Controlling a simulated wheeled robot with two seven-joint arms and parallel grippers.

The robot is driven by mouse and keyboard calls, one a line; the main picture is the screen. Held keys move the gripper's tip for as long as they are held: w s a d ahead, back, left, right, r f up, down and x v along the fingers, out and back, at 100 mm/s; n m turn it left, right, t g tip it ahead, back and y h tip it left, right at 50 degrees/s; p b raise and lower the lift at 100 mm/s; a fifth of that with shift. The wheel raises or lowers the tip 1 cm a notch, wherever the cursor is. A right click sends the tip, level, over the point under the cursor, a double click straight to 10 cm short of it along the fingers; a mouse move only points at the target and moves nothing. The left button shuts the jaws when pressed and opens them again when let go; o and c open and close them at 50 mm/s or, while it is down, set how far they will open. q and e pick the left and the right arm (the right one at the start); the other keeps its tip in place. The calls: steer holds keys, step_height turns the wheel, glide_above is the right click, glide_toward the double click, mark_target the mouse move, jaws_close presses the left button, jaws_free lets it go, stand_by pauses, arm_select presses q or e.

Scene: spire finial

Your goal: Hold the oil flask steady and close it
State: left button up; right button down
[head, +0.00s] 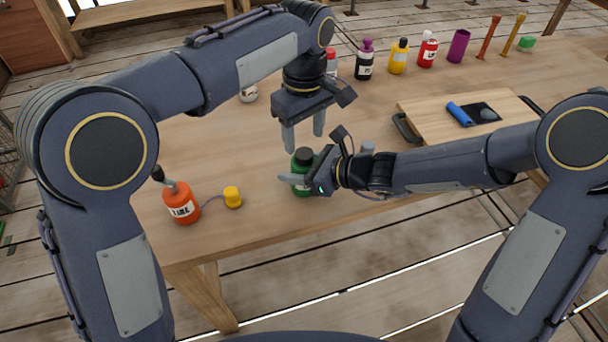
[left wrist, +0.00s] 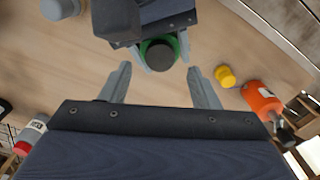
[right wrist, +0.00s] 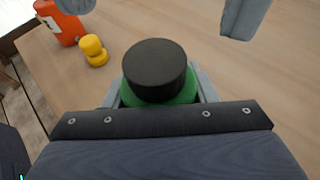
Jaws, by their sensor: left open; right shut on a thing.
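A green flask (head: 300,187) with a wide black cap (head: 304,156) stands upright near the table's front edge. My right gripper (head: 300,178) is shut on the green flask's body from the right, below the cap. In the right wrist view the flask (right wrist: 160,97) sits between the fingers, with the cap (right wrist: 154,68) on top. I cannot tell how tightly the cap is seated. My left gripper (head: 304,141) is open and empty, pointing down just above the cap. In the left wrist view the cap (left wrist: 160,56) lies beyond its open fingertips (left wrist: 159,70).
An orange bottle (head: 181,203) with a black spout stands at front left, a yellow cap (head: 233,197) beside it. Several bottles, including a yellow one (head: 398,57), and a purple cup (head: 458,46) line the back. A wooden board (head: 425,105) lies at right.

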arm_select(q)
steer(key=o, duration=0.5)
steer(key=shift+o, duration=0.2)
step_height(320, 180, up, 12)
stand_by(0.4)
arm_select(e)
steer(key=c, duration=0.5)
jaws_free()
steer(key=p+v, duration=0.1)
steer(key=v, duration=0.6)
steer(key=shift+r, duration=0.1)
arm_select(q)
steer(key=shift+r, duration=0.7)
arm_select(e)
steer(key=shift+s+d+r, duration=0.1)
steer(key=shift+s+d, duration=0.1)
steer(key=shift+d, duration=0.15)
